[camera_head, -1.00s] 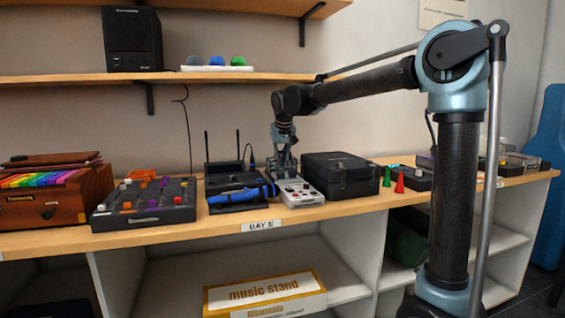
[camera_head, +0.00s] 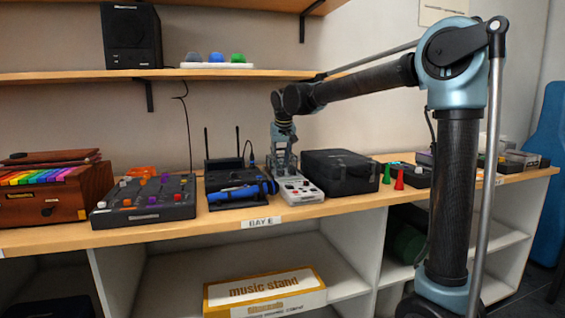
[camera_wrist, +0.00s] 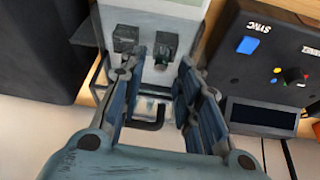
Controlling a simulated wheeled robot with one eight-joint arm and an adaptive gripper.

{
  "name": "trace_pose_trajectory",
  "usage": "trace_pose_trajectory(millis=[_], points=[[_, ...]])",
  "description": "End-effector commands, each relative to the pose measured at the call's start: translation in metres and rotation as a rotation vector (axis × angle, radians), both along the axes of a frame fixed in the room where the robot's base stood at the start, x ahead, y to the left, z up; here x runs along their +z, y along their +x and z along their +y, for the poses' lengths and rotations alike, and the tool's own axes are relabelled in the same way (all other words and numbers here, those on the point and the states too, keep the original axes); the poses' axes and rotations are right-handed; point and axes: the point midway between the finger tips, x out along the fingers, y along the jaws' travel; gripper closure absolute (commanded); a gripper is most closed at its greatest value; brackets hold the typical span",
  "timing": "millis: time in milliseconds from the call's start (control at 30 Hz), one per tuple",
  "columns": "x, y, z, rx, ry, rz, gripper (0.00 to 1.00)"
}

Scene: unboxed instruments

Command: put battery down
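My gripper (camera_head: 285,168) points down at the back part of a pale grey device (camera_head: 303,192) with red buttons on the shelf. In the wrist view the two fingers of my gripper (camera_wrist: 146,47) stand apart over the pale device (camera_wrist: 146,18). Dark blocks show at the finger ends, with a pale surface between them. I cannot make out a separate battery, so I cannot tell whether one is held between the fingers or rests on the device.
A black case (camera_head: 341,172) stands close on the right of the device. A dark unit with antennas (camera_head: 222,178) and a blue cylinder (camera_head: 240,193) lie close on the left. A dark mixer (camera_head: 145,199) is further left. A red cone (camera_head: 399,180) stands right of the case.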

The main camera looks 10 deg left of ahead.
Motion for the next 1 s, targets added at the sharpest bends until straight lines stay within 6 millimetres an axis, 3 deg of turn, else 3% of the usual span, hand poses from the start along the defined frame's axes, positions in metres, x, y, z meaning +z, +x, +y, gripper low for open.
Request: trace_pose_trajectory(millis=[167,600,800,1000], points=[[0.02,-0.004,-0.002,0.001,0.0,0.0,0.69],[0.096,-0.033,-0.015,0.0,0.0,0.0,0.69],[0.115,-0.04,-0.018,0.0,0.0,0.0,0.69],[0.12,-0.042,-0.019,0.0,0.0,0.0,0.69]])
